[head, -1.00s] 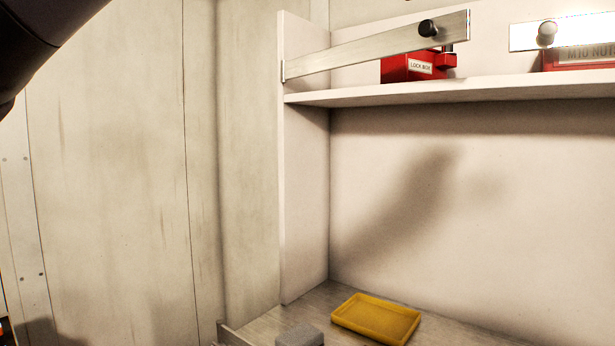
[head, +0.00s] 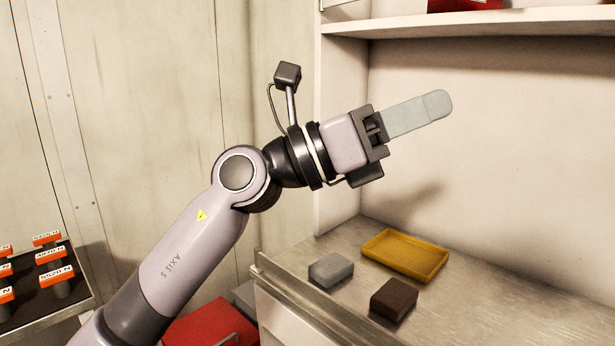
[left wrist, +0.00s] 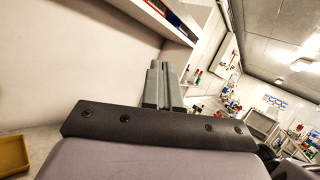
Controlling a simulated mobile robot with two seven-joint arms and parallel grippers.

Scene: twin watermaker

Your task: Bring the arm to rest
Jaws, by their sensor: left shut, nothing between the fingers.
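My left arm comes in from the lower left of the head view and reaches up to the right. My left gripper (head: 425,112) is raised above the counter, in front of the pale back wall. Its grey fingers lie together with nothing between them. In the left wrist view the fingers (left wrist: 162,84) also stand side by side, closed and empty. The gripper touches nothing. My right gripper is in neither view.
Below the gripper, a yellow tray (head: 448,268), a grey block (head: 331,270) and a dark brown block (head: 394,299) rest on the metal counter (head: 480,310). A shelf (head: 480,22) runs above. Orange-topped pieces (head: 55,276) stand on a dark rack at left. A red case (head: 208,325) is low.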

